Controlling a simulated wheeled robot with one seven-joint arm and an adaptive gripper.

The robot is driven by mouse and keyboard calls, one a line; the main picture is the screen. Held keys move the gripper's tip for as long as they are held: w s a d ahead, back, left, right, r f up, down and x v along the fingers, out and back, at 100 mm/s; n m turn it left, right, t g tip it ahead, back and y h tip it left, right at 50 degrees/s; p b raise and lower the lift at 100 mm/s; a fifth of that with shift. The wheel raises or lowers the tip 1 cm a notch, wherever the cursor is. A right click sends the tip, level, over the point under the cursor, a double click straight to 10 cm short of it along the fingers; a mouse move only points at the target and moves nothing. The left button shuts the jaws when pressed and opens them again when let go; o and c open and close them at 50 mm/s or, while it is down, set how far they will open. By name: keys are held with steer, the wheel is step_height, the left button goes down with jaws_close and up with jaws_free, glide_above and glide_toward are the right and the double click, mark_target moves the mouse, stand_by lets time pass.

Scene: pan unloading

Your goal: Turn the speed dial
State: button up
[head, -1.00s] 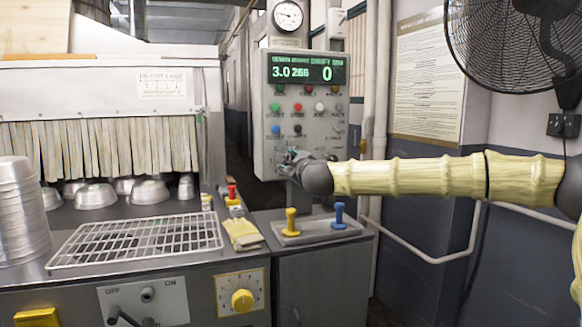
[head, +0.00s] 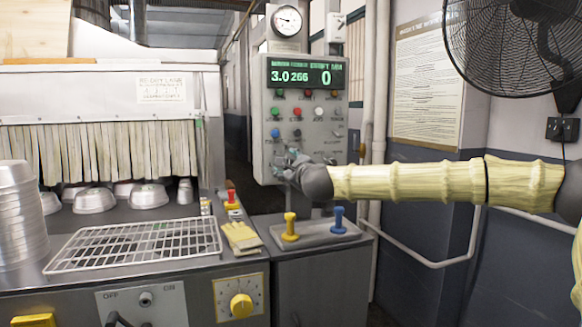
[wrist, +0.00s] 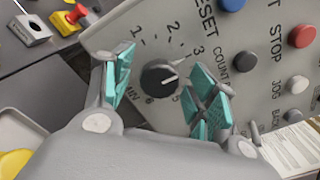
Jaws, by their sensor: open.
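The speed dial (wrist: 160,78) is a round black knob with a white pointer line, on the grey control panel (wrist: 150,25). In the wrist view a printed scale with 1, 2, 3, 5 and MIN rings it. The pointer line faces right and slightly up, between the 3 and the 5. My gripper (wrist: 166,84) is open, with one teal-padded finger on each side of the dial; I cannot tell whether they touch it. In the head view my gripper (head: 283,162) is at the panel's lower part and hides the dial.
The panel (head: 268,110) has several coloured buttons beside the dial and a green-lit display (head: 307,74) reading 3.0, 266 and 0. Below stands a small box with a yellow lever (head: 290,228) and a blue lever (head: 338,220). A fan (head: 510,45) hangs at upper right.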

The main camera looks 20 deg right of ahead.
steer(key=s, duration=1.2)
steer(key=shift+d, duration=0.3)
